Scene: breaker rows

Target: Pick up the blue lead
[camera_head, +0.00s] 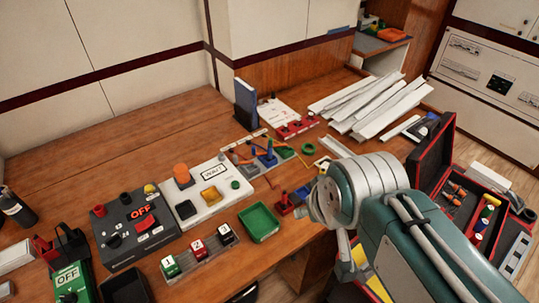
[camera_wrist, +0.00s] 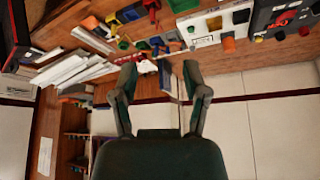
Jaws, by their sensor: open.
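In the head view a small cluster of leads and plugs lies at mid-bench, and a blue lead (camera_head: 268,154) stands out in it beside orange and green pieces. In the wrist view, where the bench appears inverted, a small blue piece (camera_wrist: 156,42) shows beyond the fingertips; I cannot tell for sure that it is the same lead. My gripper (camera_wrist: 160,72) is open, with its two fingers apart and nothing held between them. In the head view my arm covers the right part of the bench and the fingers cannot be made out.
A grey OFF box (camera_head: 135,228), a white WAIT panel (camera_head: 206,196) and a green tray (camera_head: 259,222) stand to the left and front. White strips (camera_head: 365,105) are piled at the back right. A red toolbox (camera_head: 440,150) is at right. The back-left bench is clear.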

